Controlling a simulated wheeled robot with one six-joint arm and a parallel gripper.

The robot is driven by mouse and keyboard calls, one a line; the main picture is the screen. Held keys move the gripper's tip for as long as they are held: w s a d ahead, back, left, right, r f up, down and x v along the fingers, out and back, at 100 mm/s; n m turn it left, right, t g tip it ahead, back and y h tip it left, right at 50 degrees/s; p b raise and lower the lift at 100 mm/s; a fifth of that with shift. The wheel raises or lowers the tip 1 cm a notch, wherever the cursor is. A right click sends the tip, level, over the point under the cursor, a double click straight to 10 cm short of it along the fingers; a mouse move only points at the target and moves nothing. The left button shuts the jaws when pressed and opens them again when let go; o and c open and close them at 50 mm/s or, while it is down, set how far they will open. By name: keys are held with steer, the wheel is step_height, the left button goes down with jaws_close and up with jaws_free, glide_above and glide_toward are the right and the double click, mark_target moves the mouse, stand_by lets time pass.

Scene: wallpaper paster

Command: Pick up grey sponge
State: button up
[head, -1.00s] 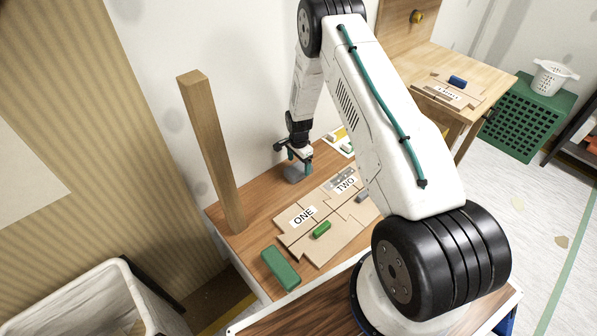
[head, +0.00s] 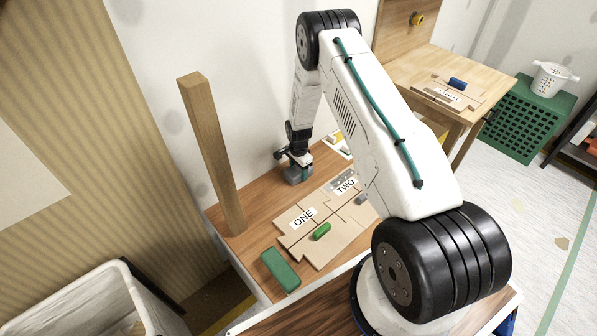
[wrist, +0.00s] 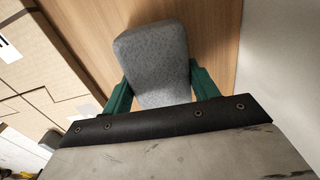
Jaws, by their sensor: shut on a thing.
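The grey sponge (wrist: 155,62) is a rounded block between the two green fingers of my gripper (wrist: 158,84) in the wrist view. The fingers press on its left and right sides, and its near end is hidden behind the black edge of the gripper. In the head view my gripper (head: 299,171) is low over the wooden table, near the wall, with the grey sponge (head: 294,177) under it. I cannot tell whether the sponge touches the table.
Cardboard pieces marked ONE (head: 303,218) and TWO (head: 345,187) lie on the table. A small green block (head: 322,231) lies on them. A larger green block (head: 280,269) is at the front, and a wooden post (head: 212,150) stands left.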

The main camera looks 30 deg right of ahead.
steer(key=shift+r, duration=0.55)
steer(key=shift+s+d+r, duration=0.1)
steer(key=shift+s+r, duration=0.2)
steer(key=shift+r, duration=0.35)
steer(key=shift+s+r, duration=0.3)
steer(key=shift+r, duration=0.3)
steer(key=s+d, duration=0.1)
steer(key=s, duration=0.3)
steer(key=s+r, duration=0.1)
steer(key=s, duration=0.4)
steer(key=s+d, duration=0.1)
steer(key=s, duration=0.4)
steer(key=shift+s+d+r, duration=0.15)
steer(key=shift+s+d, duration=0.1)
steer(key=shift+d, duration=0.1)
